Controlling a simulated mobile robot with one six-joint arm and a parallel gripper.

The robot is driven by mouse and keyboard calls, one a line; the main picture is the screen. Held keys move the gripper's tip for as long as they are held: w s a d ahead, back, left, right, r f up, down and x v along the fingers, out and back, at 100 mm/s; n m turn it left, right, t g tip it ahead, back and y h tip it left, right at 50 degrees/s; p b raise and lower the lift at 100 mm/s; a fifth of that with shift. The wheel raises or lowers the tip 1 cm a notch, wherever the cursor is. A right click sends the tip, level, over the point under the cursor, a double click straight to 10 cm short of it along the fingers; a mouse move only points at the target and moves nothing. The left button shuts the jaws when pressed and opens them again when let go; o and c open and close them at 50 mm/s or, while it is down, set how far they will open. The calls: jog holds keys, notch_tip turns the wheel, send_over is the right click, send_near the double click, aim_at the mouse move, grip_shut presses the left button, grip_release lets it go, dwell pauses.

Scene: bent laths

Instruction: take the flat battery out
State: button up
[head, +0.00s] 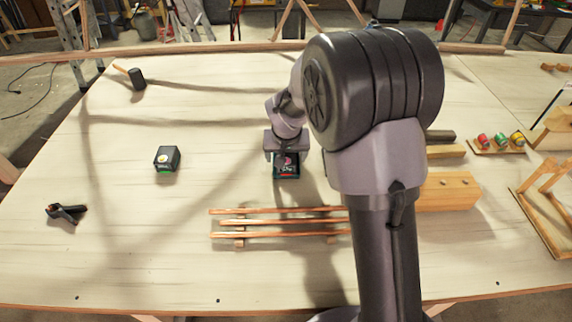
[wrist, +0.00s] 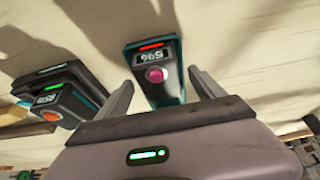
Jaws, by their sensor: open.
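A dark battery with teal edges (head: 287,171) sits on the table, partly hidden by my gripper in the head view. In the wrist view the battery (wrist: 158,92) shows a red light bar, a small number display and a pink round button. My gripper (wrist: 161,78) is open, its two fingers apart on either side of this battery, and nothing is clamped. In the head view my gripper (head: 284,144) is above the battery's far end. A second dark unit (head: 167,158) stands to the left with a green light; it also shows in the wrist view (wrist: 60,104).
Several copper-coloured laths (head: 280,222) lie on low supports in front. A mallet (head: 137,79) and a black clamp (head: 66,212) lie to the left. A wooden block (head: 447,192) and a tray of coloured spools (head: 498,148) are to the right. The table's left middle is mostly clear.

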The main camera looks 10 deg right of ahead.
jog(key=shift+s+r, duration=0.1)
jog(key=shift+r, duration=0.1)
jog(key=shift+c, duration=0.7)
grip_shut()
jog(key=shift+r, duration=0.1)
